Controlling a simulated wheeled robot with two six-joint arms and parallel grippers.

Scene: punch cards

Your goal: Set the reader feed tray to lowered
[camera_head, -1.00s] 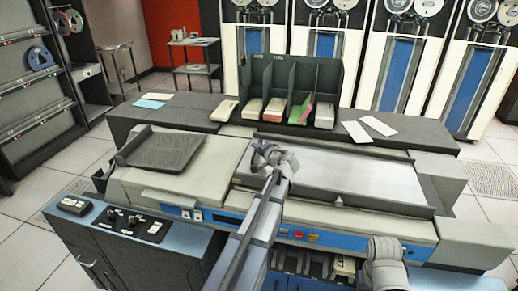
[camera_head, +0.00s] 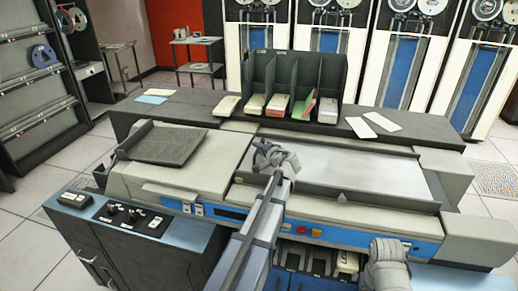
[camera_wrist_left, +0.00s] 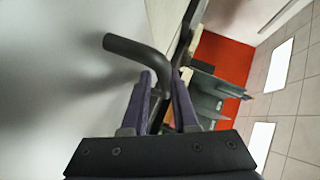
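The reader has a dark, ribbed, sloping tray (camera_head: 172,144) on its left. A flat grey metal tray (camera_head: 345,170) with a raised dark rim fills its right side. My left gripper (camera_head: 266,155) is over the left end of the metal tray. In the left wrist view, a bent black rod (camera_wrist_left: 135,48) runs down between my two purple-grey fingers (camera_wrist_left: 163,88), beside a large grey surface. Whether the fingers press on the rod is unclear. My right gripper (camera_head: 385,255) is partly seen low in front of the reader, its fingertips unclear.
A dark sorter rack (camera_head: 292,80) with card stacks stands on the back ledge, with loose cards (camera_head: 373,125) beside it. A control panel (camera_head: 128,217) is at front left. Tape cabinets (camera_head: 400,75) stand behind. Floor is clear at left.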

